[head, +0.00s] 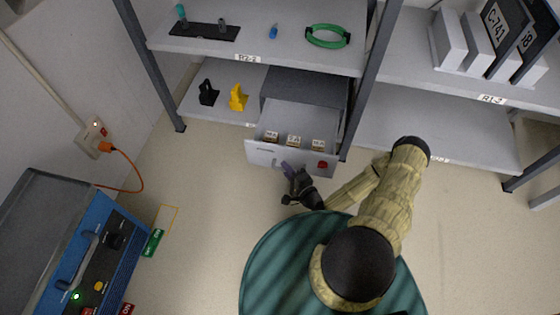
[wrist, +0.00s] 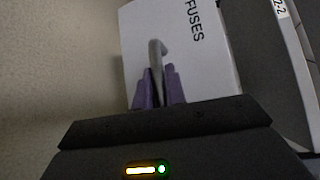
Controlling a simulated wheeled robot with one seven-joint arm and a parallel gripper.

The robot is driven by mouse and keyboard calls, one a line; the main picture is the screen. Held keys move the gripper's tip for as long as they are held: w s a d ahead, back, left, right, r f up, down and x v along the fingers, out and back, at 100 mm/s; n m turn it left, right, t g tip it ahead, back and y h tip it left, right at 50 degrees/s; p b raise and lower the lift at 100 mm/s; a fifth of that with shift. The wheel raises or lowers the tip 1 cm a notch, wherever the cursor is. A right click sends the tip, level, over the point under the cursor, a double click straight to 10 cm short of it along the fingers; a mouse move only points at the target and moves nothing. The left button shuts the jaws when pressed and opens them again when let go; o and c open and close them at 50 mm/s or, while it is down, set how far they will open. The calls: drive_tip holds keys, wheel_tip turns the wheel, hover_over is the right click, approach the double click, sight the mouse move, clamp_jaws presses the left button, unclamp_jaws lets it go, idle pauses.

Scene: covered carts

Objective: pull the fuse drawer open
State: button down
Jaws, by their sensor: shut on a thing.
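The fuse drawer (head: 262,155) sticks out of a dark grey cabinet (head: 305,88) on the lower shelf. Its inside shows from above, with several small labelled items in it. Its white front, lettered FUSES, fills the middle of the wrist view (wrist: 190,70). A grey bar handle (wrist: 157,50) stands on that front. My gripper (head: 287,168) is at the drawer front in the head view. In the wrist view its purple fingers (wrist: 158,90) are shut on the handle, one on each side. The handle's lower part is hidden between them.
A red round part (head: 322,165) sits on the right of the drawer front. A black item (head: 208,93) and a yellow item (head: 238,98) stand left of the cabinet. A shelf post (head: 360,100) is close on its right. A blue machine (head: 85,255) stands lower left.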

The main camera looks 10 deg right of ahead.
drive_tip(key=shift+s+a, duration=0.15)
drive_tip(key=shift+s, duration=0.25)
drive_tip(key=c, duration=1.5)
unclamp_jaws()
drive_tip(key=shift+o, duration=0.2)
